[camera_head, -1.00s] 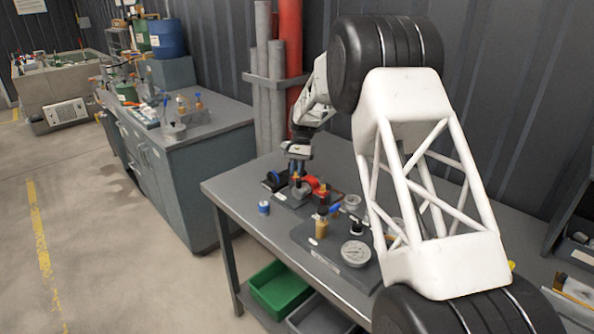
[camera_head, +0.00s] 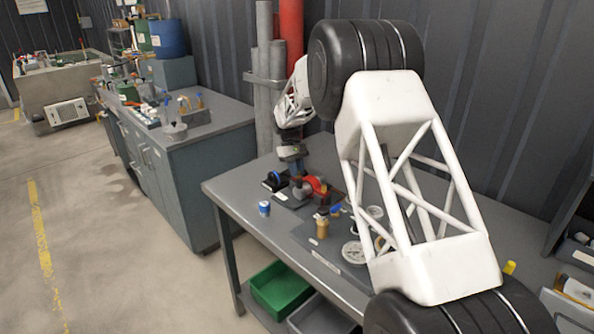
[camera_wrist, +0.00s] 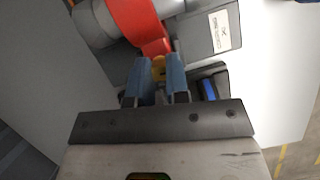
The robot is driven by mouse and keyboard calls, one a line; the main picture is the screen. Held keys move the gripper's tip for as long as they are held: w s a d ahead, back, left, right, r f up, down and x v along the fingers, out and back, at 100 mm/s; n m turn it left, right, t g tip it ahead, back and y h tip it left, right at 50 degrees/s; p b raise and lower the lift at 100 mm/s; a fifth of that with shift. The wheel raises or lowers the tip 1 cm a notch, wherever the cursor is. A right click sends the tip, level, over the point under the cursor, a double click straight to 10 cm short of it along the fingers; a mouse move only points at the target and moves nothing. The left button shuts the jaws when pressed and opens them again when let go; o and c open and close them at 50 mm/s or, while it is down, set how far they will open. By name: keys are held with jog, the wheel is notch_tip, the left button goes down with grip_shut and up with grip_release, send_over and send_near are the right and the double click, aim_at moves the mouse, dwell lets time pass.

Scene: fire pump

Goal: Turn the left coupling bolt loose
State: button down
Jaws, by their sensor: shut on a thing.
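The pump unit on the bench has a red coupling guard (camera_head: 317,185), which also shows at the top of the wrist view (camera_wrist: 136,20). The yellow coupling bolt (camera_wrist: 158,68) is between my fingertips, beside the red guard, and only a small part of it shows. My gripper (camera_wrist: 157,75) is shut on it, with a blue-grey finger on each side. In the head view my gripper (camera_head: 298,170) is small and low at the pump, and the bolt cannot be made out there. A grey pump body (camera_wrist: 97,22) is left of the guard.
A small blue-and-white container (camera_head: 264,208) stands left of the pump on the grey bench (camera_head: 235,190). A tan bottle (camera_head: 321,228) and a round pale dish (camera_head: 353,252) stand in front. A green bin (camera_head: 280,288) is below. The bench's left end is clear.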

jog(key=shift+n+h, duration=0.3)
jog(key=shift+n, duration=0.8)
jog(key=shift+t, duration=0.3)
jog(key=c, duration=1.4)
grip_release()
jog(key=shift+a+r, duration=0.1)
jog(key=shift+r, duration=0.05)
jog(key=shift+v, duration=3.75)
jog(key=shift+w, duration=0.1)
